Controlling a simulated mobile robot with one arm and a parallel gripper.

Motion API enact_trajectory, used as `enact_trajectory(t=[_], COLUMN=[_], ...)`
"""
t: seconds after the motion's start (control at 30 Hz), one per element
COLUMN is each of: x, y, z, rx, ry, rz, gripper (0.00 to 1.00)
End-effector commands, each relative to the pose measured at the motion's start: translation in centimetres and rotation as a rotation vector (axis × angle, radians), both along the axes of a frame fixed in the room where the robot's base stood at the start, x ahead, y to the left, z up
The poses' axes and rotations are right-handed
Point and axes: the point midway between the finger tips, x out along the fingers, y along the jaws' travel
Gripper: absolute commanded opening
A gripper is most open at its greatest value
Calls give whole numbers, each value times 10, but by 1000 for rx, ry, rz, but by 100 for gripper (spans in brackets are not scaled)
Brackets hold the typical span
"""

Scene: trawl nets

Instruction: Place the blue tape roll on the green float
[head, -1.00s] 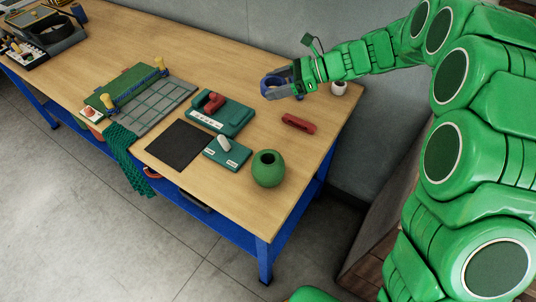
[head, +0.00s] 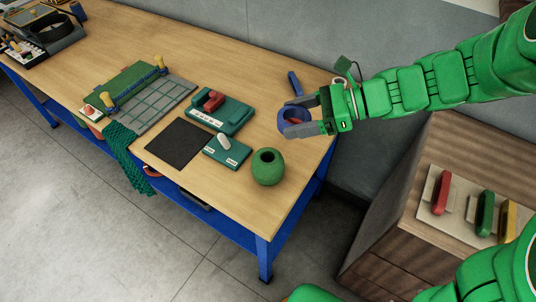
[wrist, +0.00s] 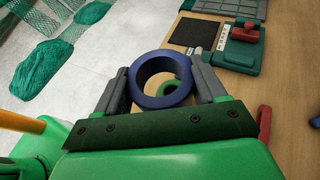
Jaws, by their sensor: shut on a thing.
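My gripper (head: 291,117) is shut on the blue tape roll (head: 282,119) and holds it above the bench, up and right of the green float. In the wrist view the roll (wrist: 136,82) is a blue ring between the two grey fingers of my gripper (wrist: 160,76). The green float (head: 268,174) is a round ball with a dark hole in its top, standing near the bench's front right edge. Part of the float (wrist: 167,85) shows through the ring in the wrist view. The roll and float are apart in the head view.
A teal block with a white knob (head: 227,153) stands just left of the float, with a dark mat (head: 178,145) beyond. A teal device with a red handle (head: 221,111) is behind. A red handle (wrist: 264,126) lies right of my gripper in the wrist view.

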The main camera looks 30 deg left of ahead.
Motion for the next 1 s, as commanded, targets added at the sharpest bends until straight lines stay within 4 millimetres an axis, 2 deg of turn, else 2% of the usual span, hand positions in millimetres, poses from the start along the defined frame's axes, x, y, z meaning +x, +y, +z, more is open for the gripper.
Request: enact_trajectory(t=[0.3, 0.6, 0.8, 1.0], x=[-57, -103, -114, -106], y=[-31, -49, -53, -43], z=[9, 11, 10, 4], rx=[5, 7, 8, 7], ry=[0, -1, -3, -2], rz=[1, 7, 10, 13], gripper=[38, 38, 38, 38])
